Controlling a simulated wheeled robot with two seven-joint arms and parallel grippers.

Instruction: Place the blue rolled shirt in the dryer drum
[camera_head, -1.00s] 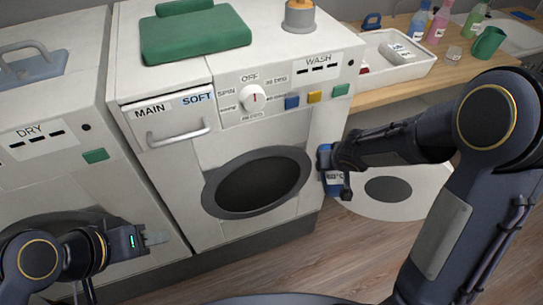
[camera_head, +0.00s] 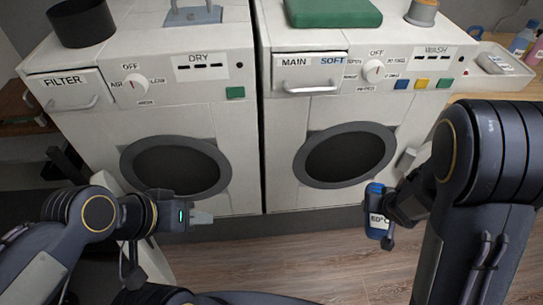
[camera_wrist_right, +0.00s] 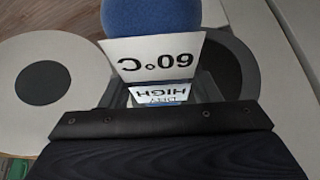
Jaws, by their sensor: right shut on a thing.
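The blue rolled shirt (camera_head: 376,210) has a white 60°C label. My right gripper (camera_head: 388,212) is shut on it, in front of the washer's lower right side. In the right wrist view the shirt (camera_wrist_right: 150,17) shows as a blue roll, with a second label reading DRY HIGH. The dryer (camera_head: 90,130) is the left machine, marked DRY. Its round drum opening (camera_head: 177,167) is dark and uncovered in front.
The washer (camera_head: 285,115) stands right of the dryer, its round opening (camera_head: 345,156) also uncovered. An open round door (camera_wrist_right: 40,82) shows in the wrist view. A black pot (camera_head: 82,25) and folded green cloth (camera_head: 335,12) sit on top. Wooden floor (camera_head: 290,260) is clear in front.

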